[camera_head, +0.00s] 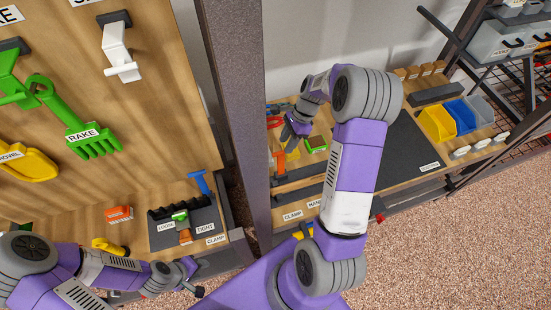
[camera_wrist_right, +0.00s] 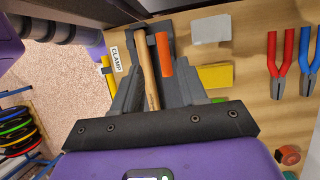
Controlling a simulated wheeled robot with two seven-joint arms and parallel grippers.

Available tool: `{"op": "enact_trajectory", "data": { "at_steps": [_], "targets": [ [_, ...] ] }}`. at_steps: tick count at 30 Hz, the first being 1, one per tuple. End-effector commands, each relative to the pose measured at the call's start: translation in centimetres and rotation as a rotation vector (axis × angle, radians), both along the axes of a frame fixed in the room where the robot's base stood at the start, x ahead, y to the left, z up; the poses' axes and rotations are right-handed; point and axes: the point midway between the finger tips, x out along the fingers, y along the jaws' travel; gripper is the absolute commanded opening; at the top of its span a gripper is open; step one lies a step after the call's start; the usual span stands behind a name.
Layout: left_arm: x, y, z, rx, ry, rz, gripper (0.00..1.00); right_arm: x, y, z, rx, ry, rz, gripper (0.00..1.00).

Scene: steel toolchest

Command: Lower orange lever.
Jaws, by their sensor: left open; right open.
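The orange lever (camera_head: 279,160) stands on the dark clamp base (camera_head: 296,187) on the right bench. It also shows in the right wrist view (camera_wrist_right: 165,52), upright in the picture, just right of a wooden handle (camera_wrist_right: 147,70). My right gripper (camera_head: 293,130) is open, close to the lever in the head view. In the right wrist view its spread fingers (camera_wrist_right: 157,82) lie below the lever in the picture. Whether they touch it I cannot tell. My left gripper (camera_head: 197,287) is open at the lower left, away from the lever.
A steel post (camera_head: 235,100) divides the two benches. Red pliers (camera_wrist_right: 271,65) and blue pliers (camera_wrist_right: 306,65) lie right of the clamp. A yellow block (camera_wrist_right: 215,76) is beside it. Yellow and blue bins (camera_head: 437,124) stand farther right.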

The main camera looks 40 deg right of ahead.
Motion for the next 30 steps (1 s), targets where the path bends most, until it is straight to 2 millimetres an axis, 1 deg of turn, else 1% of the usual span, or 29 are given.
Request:
{"op": "enact_trajectory", "data": {
  "at_steps": [1,4,8,11,18,21,25,30],
  "targets": [
    [0.0,0.0,-1.2,0.0,-0.001,0.0,0.42,0.0,0.0,-1.2,0.0,0.0,0.001,0.42],
    [0.0,0.0,-1.9,0.0,-0.001,0.0,0.42,0.0,0.0,-1.9,0.0,0.0,0.001,0.42],
    [0.1,0.0,-2.2,0.0,-0.001,0.0,0.42,0.0,0.3,-2.6,0.0,0.0,0.002,0.42],
    [0.1,0.0,-2.3,0.0,-0.001,0.0,0.42,0.1,0.7,-3.7,0.001,0.002,0.002,0.42],
    [0.1,0.0,-2.9,0.0,-0.001,0.0,0.42,0.2,2.2,-7.2,0.001,0.003,0.003,0.42],
    [0.1,0.0,-3.0,0.0,-0.001,0.0,0.42,0.3,2.7,-8.2,0.002,0.002,0.003,0.42],
    [0.1,0.0,-3.1,0.0,-0.001,0.0,0.42,0.3,3.0,-8.9,0.0,0.0,0.002,0.42],
    [0.1,0.0,-3.1,0.0,-0.001,0.0,0.42,0.3,3.0,-8.9,0.0,-0.001,0.002,0.42]
  ]
}}
